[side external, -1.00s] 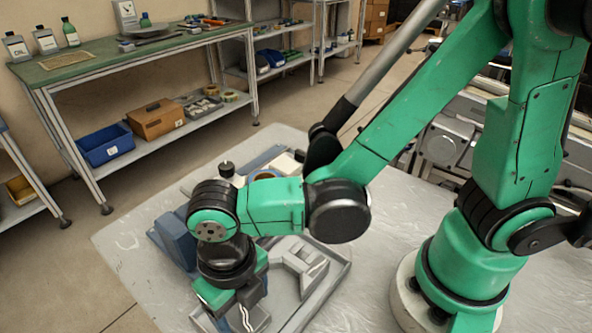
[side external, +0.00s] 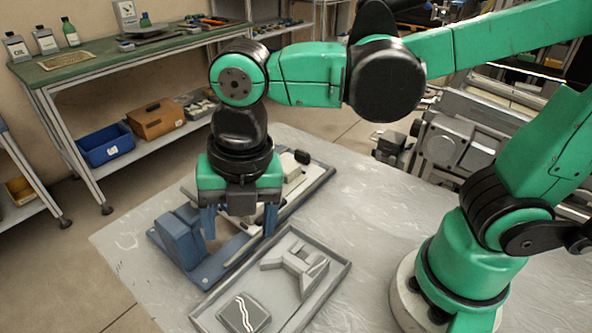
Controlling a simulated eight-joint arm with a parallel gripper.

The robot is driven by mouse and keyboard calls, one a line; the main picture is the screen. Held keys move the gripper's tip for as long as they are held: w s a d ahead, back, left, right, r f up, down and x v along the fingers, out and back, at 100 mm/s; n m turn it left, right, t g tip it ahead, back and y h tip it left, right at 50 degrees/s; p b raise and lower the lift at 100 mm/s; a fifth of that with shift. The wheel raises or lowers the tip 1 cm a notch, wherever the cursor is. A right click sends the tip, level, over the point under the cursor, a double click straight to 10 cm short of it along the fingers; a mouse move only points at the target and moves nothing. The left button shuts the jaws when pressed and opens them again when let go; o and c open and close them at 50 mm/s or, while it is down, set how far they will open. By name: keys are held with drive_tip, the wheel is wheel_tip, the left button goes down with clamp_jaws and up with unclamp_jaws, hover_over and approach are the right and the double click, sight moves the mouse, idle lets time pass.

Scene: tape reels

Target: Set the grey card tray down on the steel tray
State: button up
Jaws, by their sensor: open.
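The steel tray (side external: 338,282) is a shallow grey rimmed tray lying on the sheet-covered table at the front. A small dark grey piece with white wavy lines on top (side external: 243,314), which looks like the grey card tray, rests inside its near left end. Nothing touches it from above. My gripper (side external: 239,224) points down with its two blue fingers spread wide and nothing between them. It hangs above and behind the grey piece, in front of the blue fixture in this view.
A light grey angular block (side external: 297,268) lies in the far part of the steel tray. A blue fixture (side external: 180,240) with a long base stands just behind the tray. A green-topped bench (side external: 100,60) stands farther back.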

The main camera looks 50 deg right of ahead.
drive_tip(key=w+d+m+t, duration=0.1)
drive_tip(key=d+m+t, duration=0.2)
drive_tip(key=d+m, duration=0.4)
drive_tip(key=w+d+m+t, duration=0.2)
drive_tip(key=d+m, duration=0.6)
drive_tip(key=m, duration=1.2)
drive_tip(key=shift+m+t+h, duration=0.4)
drive_tip(key=shift+a, duration=0.1)
